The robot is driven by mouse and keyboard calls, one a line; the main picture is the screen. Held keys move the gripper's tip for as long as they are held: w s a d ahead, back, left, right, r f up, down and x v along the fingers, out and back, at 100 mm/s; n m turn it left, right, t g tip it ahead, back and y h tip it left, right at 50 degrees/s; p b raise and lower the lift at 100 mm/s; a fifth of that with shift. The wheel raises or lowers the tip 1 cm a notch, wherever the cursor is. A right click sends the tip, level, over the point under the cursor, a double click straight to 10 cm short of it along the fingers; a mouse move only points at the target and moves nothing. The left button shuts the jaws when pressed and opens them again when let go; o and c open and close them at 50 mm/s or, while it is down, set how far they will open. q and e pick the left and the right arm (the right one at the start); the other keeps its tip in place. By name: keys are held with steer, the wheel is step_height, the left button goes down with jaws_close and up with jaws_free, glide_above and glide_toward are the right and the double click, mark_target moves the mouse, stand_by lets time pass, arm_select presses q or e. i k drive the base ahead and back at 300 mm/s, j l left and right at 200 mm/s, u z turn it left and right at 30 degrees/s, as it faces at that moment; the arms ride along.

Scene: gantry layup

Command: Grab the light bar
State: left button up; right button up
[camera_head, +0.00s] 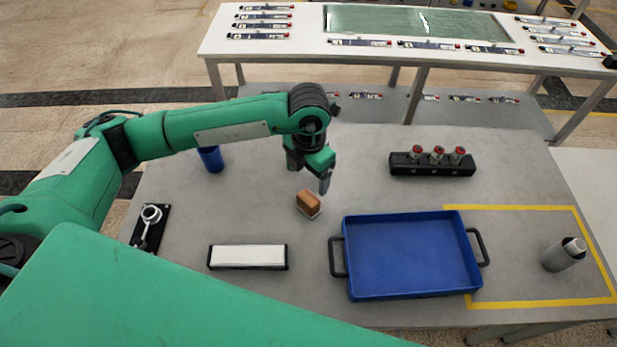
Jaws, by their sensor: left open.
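The light bar (248,257), a white bar with black edges and end caps, lies flat on the grey table towards the front left. My left gripper (324,183) is open and empty, with its fingers pointing down above the table. It is to the upper right of the light bar and well apart from it. A small brown block with a pale base (309,203) is just below the gripper in the picture. My right gripper does not show.
A blue tray (409,292) with black handles lies right of the light bar. A ratchet-like tool on a black plate (150,226) lies left. A blue cup (211,158), a black holder with red-topped parts (433,167) and a grey bottle (563,255) also stand on the table.

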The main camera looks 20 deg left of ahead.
mark_target(269, 257)
steer(key=k+l, duration=0.2)
steer(key=k, duration=0.3)
steer(key=k+l, duration=0.2)
steer(key=k, duration=0.25)
steer(key=k+l, duration=0.2)
steer(key=k, duration=0.3)
